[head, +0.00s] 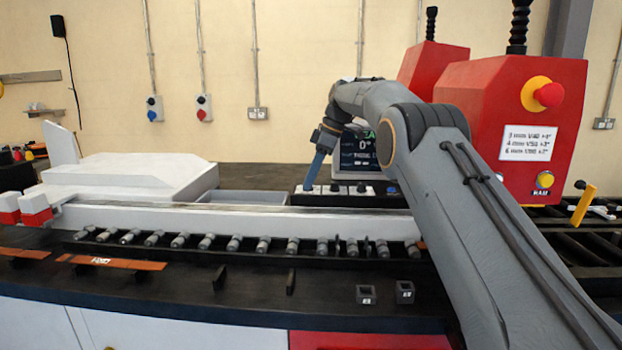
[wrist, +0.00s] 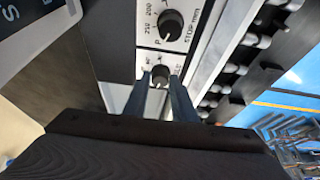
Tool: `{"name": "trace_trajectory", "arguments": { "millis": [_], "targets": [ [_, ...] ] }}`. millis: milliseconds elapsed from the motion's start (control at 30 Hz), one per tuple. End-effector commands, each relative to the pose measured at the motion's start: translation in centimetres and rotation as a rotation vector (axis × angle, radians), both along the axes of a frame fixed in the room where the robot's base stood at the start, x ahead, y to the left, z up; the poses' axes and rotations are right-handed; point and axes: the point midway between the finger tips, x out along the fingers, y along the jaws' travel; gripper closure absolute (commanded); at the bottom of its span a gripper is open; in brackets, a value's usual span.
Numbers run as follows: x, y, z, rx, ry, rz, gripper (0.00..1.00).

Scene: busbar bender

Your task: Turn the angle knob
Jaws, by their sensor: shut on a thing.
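The angle knob (wrist: 159,74), small, dark and round, sits on a white plate of the control panel. In the wrist view my gripper (wrist: 160,80) has its two blue-grey fingers on either side of it, shut on it. The knob's scale is mostly covered by the fingers. In the head view my gripper (head: 310,184) points down onto the left end of the panel (head: 338,200), and its fingers hide the knob. The display (head: 358,153) behind the panel reads 0°, with a smaller line below that I cannot read fully.
A second dark knob (wrist: 170,22), marked STOP mm, is close beside the held one. A row of grey rollers (head: 207,241) runs in front of the panel. A red housing with an emergency stop button (head: 547,95) stands at the right. A white cover (head: 130,180) lies at the left.

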Motion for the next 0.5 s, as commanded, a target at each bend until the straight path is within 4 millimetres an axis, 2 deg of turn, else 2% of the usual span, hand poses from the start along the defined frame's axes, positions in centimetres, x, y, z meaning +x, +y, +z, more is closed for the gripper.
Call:
{"name": "trace_trajectory", "arguments": {
  "millis": [433, 467, 500],
  "targets": [
    [0.02, 0.03, 0.05, 0.000, -0.002, 0.009, 0.98],
    [0.02, 0.03, 0.05, 0.000, -0.002, 0.009, 0.71],
    [0.02, 0.04, 0.04, 0.000, -0.001, 0.008, 0.64]
  ]
}}
